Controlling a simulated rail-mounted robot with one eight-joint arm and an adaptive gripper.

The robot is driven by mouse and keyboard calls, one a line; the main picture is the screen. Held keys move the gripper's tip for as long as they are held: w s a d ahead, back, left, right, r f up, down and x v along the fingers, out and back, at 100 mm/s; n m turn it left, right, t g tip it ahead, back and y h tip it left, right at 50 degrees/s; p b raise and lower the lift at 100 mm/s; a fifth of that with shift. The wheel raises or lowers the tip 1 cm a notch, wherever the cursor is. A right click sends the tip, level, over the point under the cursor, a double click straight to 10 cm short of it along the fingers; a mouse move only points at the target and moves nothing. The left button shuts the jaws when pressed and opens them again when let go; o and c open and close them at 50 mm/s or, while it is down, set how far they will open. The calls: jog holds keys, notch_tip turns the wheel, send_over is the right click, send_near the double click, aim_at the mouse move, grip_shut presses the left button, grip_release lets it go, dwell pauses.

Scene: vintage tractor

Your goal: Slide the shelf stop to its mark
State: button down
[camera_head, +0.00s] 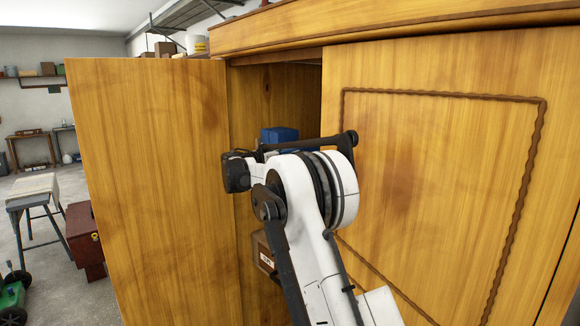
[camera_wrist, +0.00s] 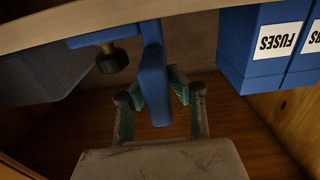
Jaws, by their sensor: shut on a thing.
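In the wrist view the shelf stop (camera_wrist: 154,78) is a blue bracket with an upright part and a side arm under the edge of a pale shelf board (camera_wrist: 115,14). A dark knob with a brass collar (camera_wrist: 112,61) sits at its left. My gripper (camera_wrist: 160,98) has its greenish fingers on both sides of the blue upright and is shut on it. In the head view my gripper is hidden behind my arm, inside the open cabinet. I cannot make out the mark in either view.
Blue file boxes labelled FUSES (camera_wrist: 262,45) stand close at the right in the wrist view. In the head view the cabinet's left door (camera_head: 150,180) stands open and its right panel (camera_head: 440,170) borders the opening. A brown box (camera_head: 263,252) is lower inside.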

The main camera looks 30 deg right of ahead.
jog(key=shift+s+d+b, duration=0.3)
jog(key=shift+s+b, duration=0.2)
jog(key=shift+s, duration=0.95)
jog(key=shift+s+d+b, duration=0.3)
jog(key=shift+s+b, duration=0.15)
jog(key=shift+s, duration=1)
jog(key=shift+s+d+b, duration=0.3)
jog(key=shift+s+b, duration=0.2)
jog(key=shift+s, duration=0.95)
jog(key=c, duration=1.5)
grip_release()
jog(key=shift+c, duration=0.2)
jog(key=shift+s, duration=0.1)
